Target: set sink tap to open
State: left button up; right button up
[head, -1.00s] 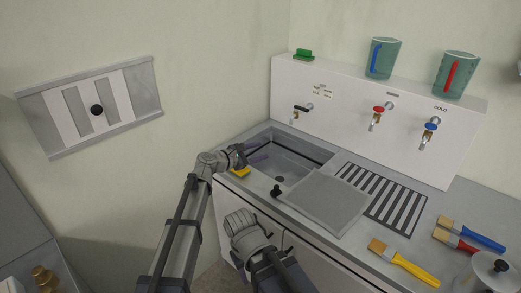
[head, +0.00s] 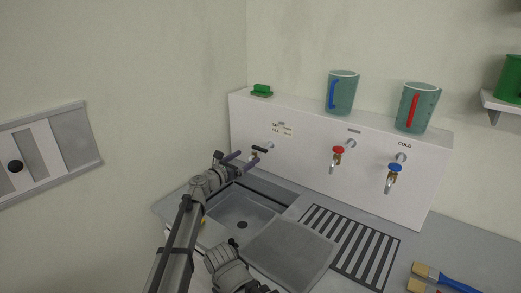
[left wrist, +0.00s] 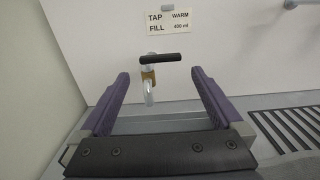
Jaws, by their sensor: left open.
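The sink tap (head: 260,149) is on the white back panel, at the left above the basin (head: 243,210). It has a black lever handle and a metal spout with a brass part. In the left wrist view the black handle (left wrist: 158,58) lies crosswise and the spout (left wrist: 149,92) hangs below it. My left gripper (head: 241,160) is open, with its purple fingers pointing at the tap. In the left wrist view the tap appears between the fingers (left wrist: 159,76), with no visible contact. My right gripper's fingers do not show.
A red-handled tap (head: 338,155) and a blue-handled COLD tap (head: 395,174) are farther right. Two green jugs (head: 342,92) (head: 417,107) and a green block (head: 261,91) stand on the ledge. A grey board (head: 291,253) lies beside the slotted drainer (head: 350,243).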

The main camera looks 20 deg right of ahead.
aim_at(258, 150)
pick_arm(q)
jog(key=shift+x, duration=3.95)
jog(key=c, duration=1)
